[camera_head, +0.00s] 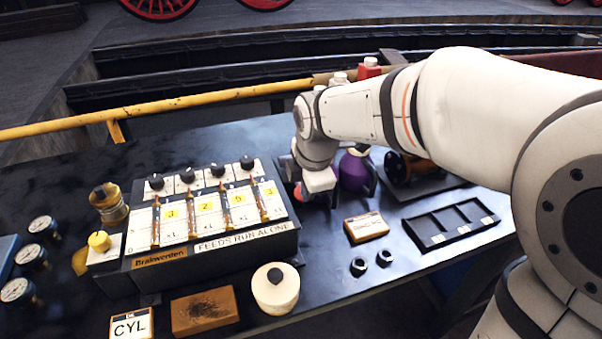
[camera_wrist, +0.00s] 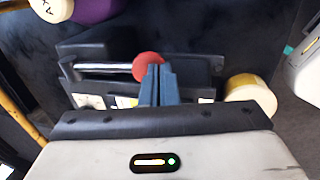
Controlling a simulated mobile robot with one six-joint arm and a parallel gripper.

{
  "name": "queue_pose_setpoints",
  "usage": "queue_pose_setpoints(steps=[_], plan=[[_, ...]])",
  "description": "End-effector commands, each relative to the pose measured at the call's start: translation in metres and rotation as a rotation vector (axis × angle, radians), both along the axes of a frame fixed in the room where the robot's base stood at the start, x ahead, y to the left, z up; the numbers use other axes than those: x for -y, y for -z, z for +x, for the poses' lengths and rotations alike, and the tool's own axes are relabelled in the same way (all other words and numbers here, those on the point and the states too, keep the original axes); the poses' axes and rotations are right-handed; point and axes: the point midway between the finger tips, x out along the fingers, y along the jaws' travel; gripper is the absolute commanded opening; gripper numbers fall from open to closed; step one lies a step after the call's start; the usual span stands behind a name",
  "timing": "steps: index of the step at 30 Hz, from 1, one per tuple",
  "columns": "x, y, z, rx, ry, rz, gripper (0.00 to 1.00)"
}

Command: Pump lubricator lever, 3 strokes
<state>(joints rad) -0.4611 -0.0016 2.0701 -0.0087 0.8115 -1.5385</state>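The lubricator box (camera_head: 215,262) stands at the left on the bench, with several sight-glass columns and black knobs on top. Its lever shows in the wrist view as a silver rod (camera_wrist: 103,67) ending in a red ball knob (camera_wrist: 146,66). A bit of red beside my gripper (camera_head: 318,190) in the head view seems to be this knob. In the wrist view my gripper's fingers (camera_wrist: 158,72) are together, with the tips at the right side of the knob and partly over it. Whether they touch it I cannot tell. Nothing shows between the fingers.
A purple pot (camera_head: 354,172) stands close right of my gripper. A small box (camera_head: 366,227), two black nuts and a black tray (camera_head: 452,225) lie further right. A cream pot (camera_head: 275,292) and a brown block (camera_head: 204,311) lie in front. A yellow rail (camera_head: 205,99) runs behind.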

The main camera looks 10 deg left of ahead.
Motion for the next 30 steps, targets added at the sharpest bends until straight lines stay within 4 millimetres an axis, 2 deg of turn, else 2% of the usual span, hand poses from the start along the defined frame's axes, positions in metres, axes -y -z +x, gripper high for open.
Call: queue_pose_setpoints(steps=[5,15,21,30], plan=[[0.007,-0.04,-0.008,0.007,0.002,0.003,0.0],[0.018,-0.105,-0.031,0.012,0.002,0.004,0.0],[0.022,-0.125,-0.038,0.01,0.003,0.004,0.0],[0.022,-0.129,-0.039,0.01,0.003,0.003,0.0]])
